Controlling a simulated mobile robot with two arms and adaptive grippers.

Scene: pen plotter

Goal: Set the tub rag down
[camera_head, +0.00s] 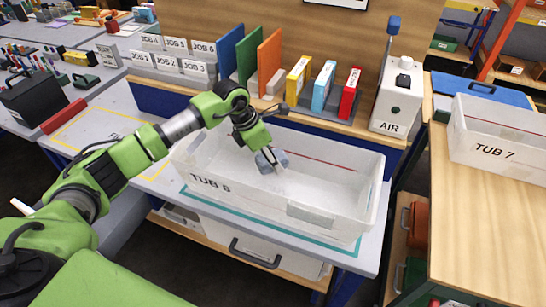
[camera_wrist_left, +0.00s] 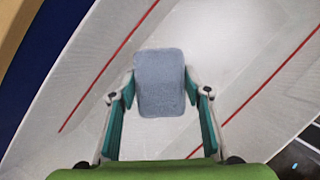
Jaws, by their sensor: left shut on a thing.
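The tub rag (camera_head: 272,160) is a small blue-grey folded cloth. My left gripper (camera_head: 270,152) is shut on it, inside the white tub marked TUB 8 (camera_head: 300,210). In the left wrist view the rag (camera_wrist_left: 160,82) sits between the two fingers of the gripper (camera_wrist_left: 163,95), with the pale tub floor (camera_wrist_left: 225,70) beyond it. I cannot tell whether the rag touches the floor. My right gripper is in neither view.
A white tub marked TUB 7 (camera_head: 495,135) stands on the wooden bench at right. Behind TUB 8 are coloured binders (camera_head: 270,58) and a white AIR box (camera_head: 398,95). The rest of TUB 8's floor looks empty. A black box (camera_head: 35,100) stands at left.

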